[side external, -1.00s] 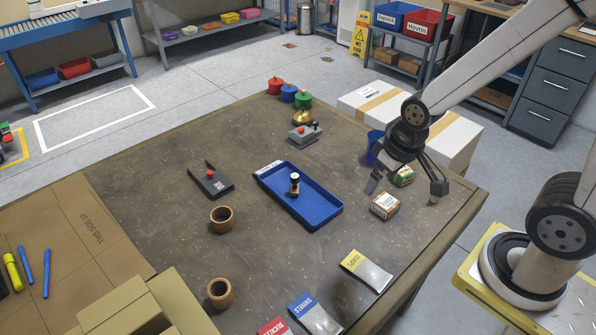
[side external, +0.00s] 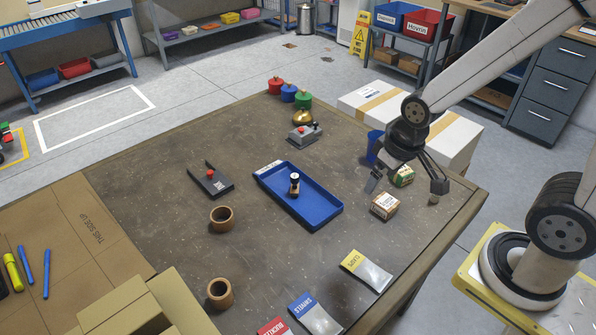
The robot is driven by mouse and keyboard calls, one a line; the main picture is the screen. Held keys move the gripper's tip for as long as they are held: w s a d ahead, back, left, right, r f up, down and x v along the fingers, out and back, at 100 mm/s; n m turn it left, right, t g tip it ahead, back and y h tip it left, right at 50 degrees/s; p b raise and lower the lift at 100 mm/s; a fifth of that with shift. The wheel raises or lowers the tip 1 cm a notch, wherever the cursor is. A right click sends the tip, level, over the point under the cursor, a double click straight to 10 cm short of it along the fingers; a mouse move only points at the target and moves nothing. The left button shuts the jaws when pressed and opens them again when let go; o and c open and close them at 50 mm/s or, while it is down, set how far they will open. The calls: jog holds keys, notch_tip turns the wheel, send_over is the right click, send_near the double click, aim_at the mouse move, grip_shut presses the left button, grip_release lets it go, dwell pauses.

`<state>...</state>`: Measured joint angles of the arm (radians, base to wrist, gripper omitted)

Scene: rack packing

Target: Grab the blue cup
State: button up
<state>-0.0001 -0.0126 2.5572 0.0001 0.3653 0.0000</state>
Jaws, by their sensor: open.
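The blue cup (side external: 373,146) stands on the table near its right back edge. It is partly hidden behind my gripper and wrist, so only its left part shows. My gripper (side external: 405,188) is open, with its two fingers spread wide and pointing down. It is in front of the cup in the picture, above the table. I cannot tell the exact gap between the gripper and the cup.
A small brown and white box (side external: 385,206) sits just below the gripper. A blue tray (side external: 325,212) holding a small dark and tan item lies to the left. A white carton (side external: 455,140) is beyond the table.

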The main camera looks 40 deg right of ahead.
jog(key=shift+w+v, duration=0.5)
jog(key=shift+v, duration=1.8)
jog(key=w+d+m+y, duration=0.6)
jog(key=w+d+m, duration=0.9)
jog(key=d+m, duration=0.25)
jog(key=d+m+t+y, duration=0.4)
jog(key=d+m+t, duration=0.5)
jog(key=d, duration=1.1)
jog(key=f, duration=0.8)
jog(key=f+m+g, duration=0.1)
jog(key=f, duration=0.6)
jog(key=a+f+g, duration=0.1)
jog(key=f, duration=0.7)
jog(key=shift+f+m, duration=0.25)
jog(key=shift+f, duration=0.55)
jog(key=shift+x, duration=3.95)
